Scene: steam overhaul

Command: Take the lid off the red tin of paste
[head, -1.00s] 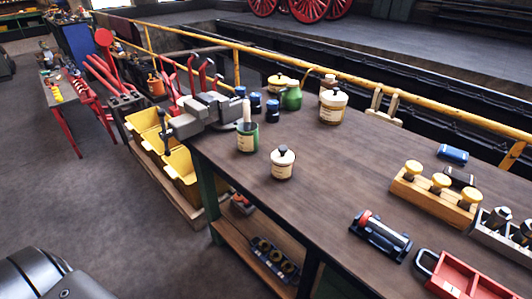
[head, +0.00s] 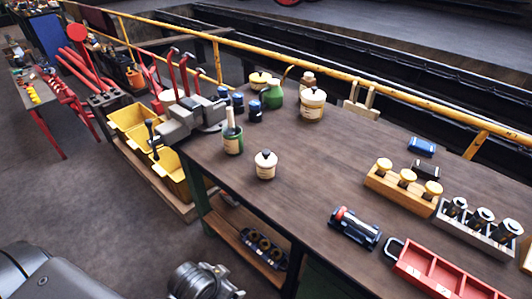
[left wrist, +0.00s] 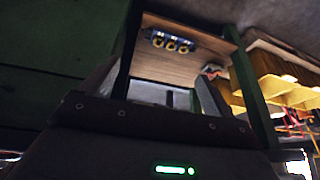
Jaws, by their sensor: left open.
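I see no tin that is clearly red in either view. Cream jars with dark knobs on their lids stand on the workbench (head: 310,160): a small one (head: 265,166) near the front edge and a larger one (head: 312,105) farther back. A green tin (head: 233,141) with a brush handle standing in it is left of the small jar. My left gripper (left wrist: 160,70) is open and empty in the left wrist view, its two fingers apart, facing the bench's lower shelf (left wrist: 185,65). My right gripper is not in view.
Dark blue jars (head: 255,111) and a green oil can (head: 272,96) stand behind. A wooden rack (head: 400,190), a red tray (head: 440,270) and a yellow rail (head: 390,104) are right and behind. The bench middle is clear.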

